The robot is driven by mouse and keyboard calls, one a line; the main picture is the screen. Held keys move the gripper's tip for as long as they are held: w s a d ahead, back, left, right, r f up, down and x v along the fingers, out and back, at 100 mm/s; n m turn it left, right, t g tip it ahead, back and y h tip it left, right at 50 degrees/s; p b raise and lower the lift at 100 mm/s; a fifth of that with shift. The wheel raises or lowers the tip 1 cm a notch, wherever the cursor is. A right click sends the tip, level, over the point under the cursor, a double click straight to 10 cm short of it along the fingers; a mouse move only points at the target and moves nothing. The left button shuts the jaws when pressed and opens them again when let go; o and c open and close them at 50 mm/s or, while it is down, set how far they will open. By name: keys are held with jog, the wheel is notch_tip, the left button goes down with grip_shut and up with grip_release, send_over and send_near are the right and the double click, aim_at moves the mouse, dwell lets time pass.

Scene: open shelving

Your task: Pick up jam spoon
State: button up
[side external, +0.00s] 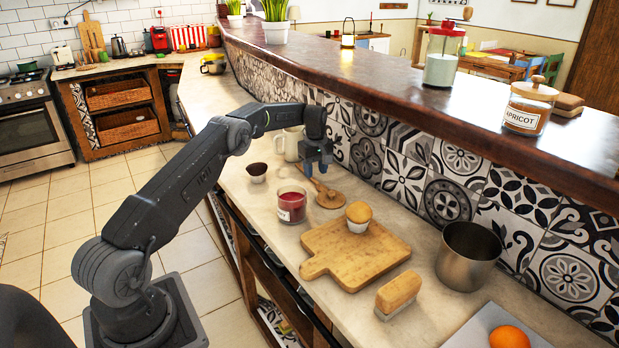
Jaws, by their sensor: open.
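A wooden spoon (330,200), which looks like the jam spoon, lies on the counter below the tiled wall. Its round end faces the front and its thin handle runs back and up-left toward my gripper. My gripper (318,170) is open and points down, over or close beside the handle. I cannot tell whether the fingers touch the handle or stand apart from it. A glass jar of red jam (291,207) with a white label stands front-left of the spoon.
A white mug (293,146) and a small dark bowl (257,174) stand left of my gripper. Right of the spoon are a muffin (358,213) on a cutting board (335,265), a brush-like block (399,291) and a metal pot (468,257). The raised bar ledge (420,105) overhangs behind.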

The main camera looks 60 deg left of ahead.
aim_at(315, 181)
jog(key=shift+f, duration=1.5)
jog(key=shift+c, duration=0.2)
grip_shut()
